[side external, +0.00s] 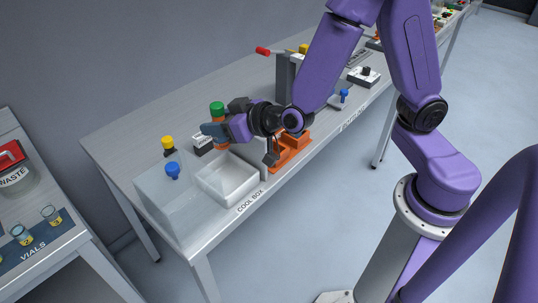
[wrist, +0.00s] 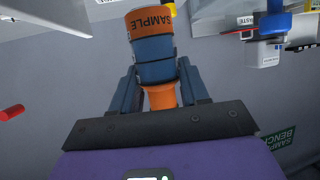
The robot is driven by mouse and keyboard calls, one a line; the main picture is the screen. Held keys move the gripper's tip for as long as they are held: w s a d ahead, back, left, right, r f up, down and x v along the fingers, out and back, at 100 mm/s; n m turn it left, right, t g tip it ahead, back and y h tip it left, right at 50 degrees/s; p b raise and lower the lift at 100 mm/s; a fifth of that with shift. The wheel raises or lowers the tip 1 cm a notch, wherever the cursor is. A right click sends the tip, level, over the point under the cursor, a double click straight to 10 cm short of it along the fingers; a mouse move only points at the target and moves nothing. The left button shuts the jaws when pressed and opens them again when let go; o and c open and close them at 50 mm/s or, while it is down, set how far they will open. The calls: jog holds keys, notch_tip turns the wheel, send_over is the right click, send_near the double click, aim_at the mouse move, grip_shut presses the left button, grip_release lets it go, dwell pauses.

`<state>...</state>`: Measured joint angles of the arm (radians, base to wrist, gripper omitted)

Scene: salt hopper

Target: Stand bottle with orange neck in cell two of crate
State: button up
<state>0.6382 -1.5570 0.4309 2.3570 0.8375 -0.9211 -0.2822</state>
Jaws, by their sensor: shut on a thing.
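My gripper (side external: 214,130) is shut on a bottle with orange parts. In the wrist view the bottle (wrist: 153,22) has an orange band marked SAMPLE, dark blue bands, and an orange narrow part between the fingers. In the side view orange shows above and below my fingers, under a green cap (side external: 217,108). The fingers hide much of the bottle, and it looks held roughly upright, beyond the white open box (side external: 248,186). I cannot make out a crate with numbered cells.
A clear case (side external: 160,205) stands left of the white box, with a blue-topped item (side external: 172,170) there. A yellow-capped bottle (side external: 168,145) is behind it. An orange stand (side external: 288,158) is to the right, near a grey upright block (side external: 287,78). The table's left back corner is clear.

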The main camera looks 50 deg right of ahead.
aim_at(274, 140)
jog(key=shift+r, duration=0.9)
jog(key=shift+d, duration=0.3)
jog(key=s+d+m+h, duration=0.3)
jog(key=d+m+h, duration=0.2)
jog(key=d, duration=1)
jog(key=shift+f, duration=7.45)
jog(key=shift+f, duration=0.15)
jog(key=o, duration=1.1)
